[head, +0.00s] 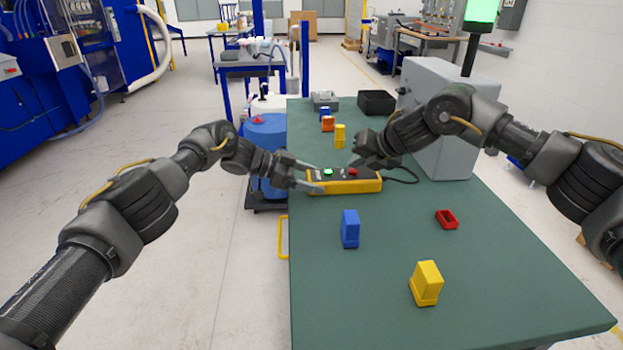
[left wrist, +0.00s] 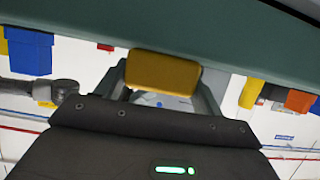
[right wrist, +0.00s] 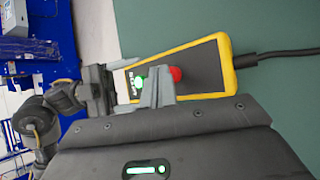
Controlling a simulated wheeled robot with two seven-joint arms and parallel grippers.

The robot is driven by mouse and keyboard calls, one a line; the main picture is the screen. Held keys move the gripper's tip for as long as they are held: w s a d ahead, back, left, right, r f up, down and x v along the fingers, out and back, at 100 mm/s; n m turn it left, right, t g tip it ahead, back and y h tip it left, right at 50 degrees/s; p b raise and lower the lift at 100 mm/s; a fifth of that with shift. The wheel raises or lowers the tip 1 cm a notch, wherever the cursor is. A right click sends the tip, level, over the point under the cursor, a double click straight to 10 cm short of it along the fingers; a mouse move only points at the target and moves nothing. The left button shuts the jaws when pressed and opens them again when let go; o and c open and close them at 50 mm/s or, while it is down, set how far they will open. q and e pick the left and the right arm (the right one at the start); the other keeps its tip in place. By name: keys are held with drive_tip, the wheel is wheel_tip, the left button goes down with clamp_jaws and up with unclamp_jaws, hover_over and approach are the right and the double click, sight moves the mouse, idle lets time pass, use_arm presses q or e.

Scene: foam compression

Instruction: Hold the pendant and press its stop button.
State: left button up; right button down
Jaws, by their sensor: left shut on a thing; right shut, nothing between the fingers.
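The pendant (head: 345,186) is a yellow box with a dark top face, a green button (head: 328,172) and a red button (head: 352,171). It is at the table's left edge, with a cable at its right end. My left gripper (head: 312,177) is shut on its left end; in the left wrist view the yellow end (left wrist: 162,73) sits between the fingers. My right gripper (head: 350,163) is shut and empty, its tips over the top face. In the right wrist view its fingers (right wrist: 160,88) overlap the red button's edge (right wrist: 175,74); I cannot tell whether they touch it.
On the green table (head: 480,270), a blue block (head: 349,228), a yellow block (head: 425,283) and a red open piece (head: 446,218) stand in front. A large grey box (head: 445,115) stands behind my right arm. Small blocks and a black bin (head: 376,102) are farther back.

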sight(356, 176)
drive_tip(key=shift+f, duration=0.1)
idle(0.6)
drive_tip(key=shift+f, duration=0.35)
drive_tip(key=shift+r, duration=0.55)
wheel_tip(356, 176, up, 6)
drive_tip(key=shift+f, duration=0.1)
idle(0.6)
idle(0.4)
